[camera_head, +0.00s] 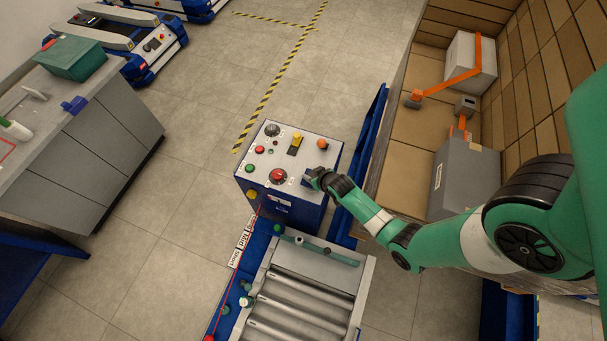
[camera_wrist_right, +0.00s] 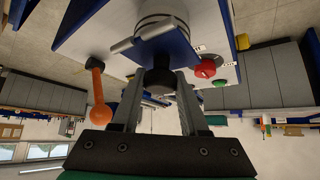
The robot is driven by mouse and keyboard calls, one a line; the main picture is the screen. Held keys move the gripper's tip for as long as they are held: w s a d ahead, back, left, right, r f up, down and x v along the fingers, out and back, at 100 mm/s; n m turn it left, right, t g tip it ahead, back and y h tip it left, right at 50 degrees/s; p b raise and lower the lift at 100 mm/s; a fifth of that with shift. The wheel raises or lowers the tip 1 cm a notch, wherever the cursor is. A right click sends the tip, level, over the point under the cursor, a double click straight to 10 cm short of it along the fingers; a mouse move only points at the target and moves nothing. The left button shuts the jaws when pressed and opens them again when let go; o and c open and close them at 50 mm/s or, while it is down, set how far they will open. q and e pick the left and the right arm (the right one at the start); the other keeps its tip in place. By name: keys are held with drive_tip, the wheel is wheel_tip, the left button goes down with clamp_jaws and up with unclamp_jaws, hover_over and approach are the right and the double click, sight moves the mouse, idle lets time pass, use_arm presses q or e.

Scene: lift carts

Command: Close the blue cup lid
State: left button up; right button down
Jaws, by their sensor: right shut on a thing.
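The control box (camera_head: 275,150) stands at the middle, with a white top and blue sides. The blue cup lid (camera_head: 307,183) is at the right front of its top, partly hidden by my right gripper (camera_head: 316,178). In the right wrist view the lid (camera_wrist_right: 168,50) shows as a blue flap beside a round silvery cup (camera_wrist_right: 161,25), with a metal pin at its side. The lid appears tilted off the cup. My right gripper (camera_wrist_right: 160,80) is shut on the lid by a dark part between its fingertips. My left gripper is not in view.
The box top carries a red knob (camera_head: 278,176), an orange knob (camera_head: 322,144) and a yellow switch (camera_head: 294,142). A roller conveyor (camera_head: 305,295) stands in front. A pallet with grey boxes (camera_head: 466,180) is at the right. A grey counter (camera_head: 95,140) stands left; floor between is clear.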

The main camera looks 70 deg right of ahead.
drive_tip(key=shift+c, duration=2.1)
unclamp_jaws()
drive_tip(key=p+v, duration=0.3)
drive_tip(key=v, duration=0.8)
drive_tip(key=shift+s+r, duration=0.15)
drive_tip(key=shift+r, duration=0.1)
